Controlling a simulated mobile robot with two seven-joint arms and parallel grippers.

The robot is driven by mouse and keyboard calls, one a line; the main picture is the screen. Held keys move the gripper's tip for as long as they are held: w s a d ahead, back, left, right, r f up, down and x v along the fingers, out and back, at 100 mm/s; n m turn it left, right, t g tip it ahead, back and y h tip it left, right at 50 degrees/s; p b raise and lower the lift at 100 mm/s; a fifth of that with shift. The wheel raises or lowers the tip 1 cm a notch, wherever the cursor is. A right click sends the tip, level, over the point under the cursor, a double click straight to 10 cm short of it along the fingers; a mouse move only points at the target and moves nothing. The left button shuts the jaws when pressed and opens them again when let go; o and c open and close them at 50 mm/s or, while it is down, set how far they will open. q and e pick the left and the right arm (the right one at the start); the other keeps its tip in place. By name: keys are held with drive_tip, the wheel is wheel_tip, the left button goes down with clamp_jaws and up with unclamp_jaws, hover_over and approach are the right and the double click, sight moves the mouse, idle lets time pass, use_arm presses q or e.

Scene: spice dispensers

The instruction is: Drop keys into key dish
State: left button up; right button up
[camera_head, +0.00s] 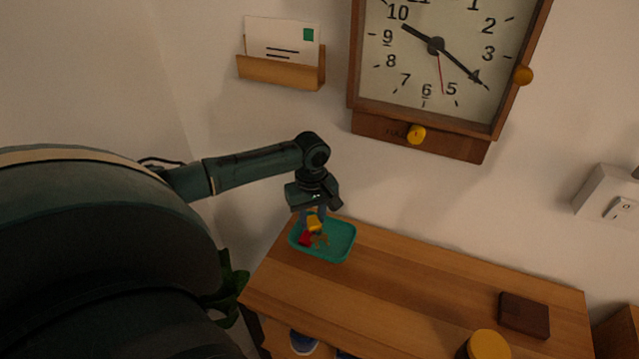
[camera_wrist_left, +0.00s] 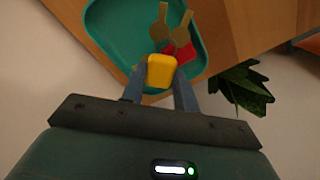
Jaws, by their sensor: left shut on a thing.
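The keys (camera_wrist_left: 180,36) are brass-coloured, with a yellow fob (camera_wrist_left: 161,71) and a red tag (camera_wrist_left: 184,53). My left gripper (camera_head: 311,220) is shut on the yellow fob, and the keys and red tag show beyond its fingers. The key dish (camera_head: 335,254) is a shallow teal tray at the left end of the wooden table. The gripper and keys are above or inside the dish; whether the keys touch its floor I cannot tell. The dish also shows in the left wrist view (camera_wrist_left: 112,35). My right gripper is not in view.
A clock (camera_head: 430,60) and letter holder (camera_head: 281,73) hang above. A plant (camera_wrist_left: 243,88) is beside the table.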

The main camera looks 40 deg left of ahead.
use_arm(q)
drive_tip(key=shift+f, duration=0.55)
drive_tip(key=o, duration=1)
drive_tip(key=shift+r, duration=0.1)
wheel_tip(320, 180, up, 13)
drive_tip(key=shift+r, duration=0.1)
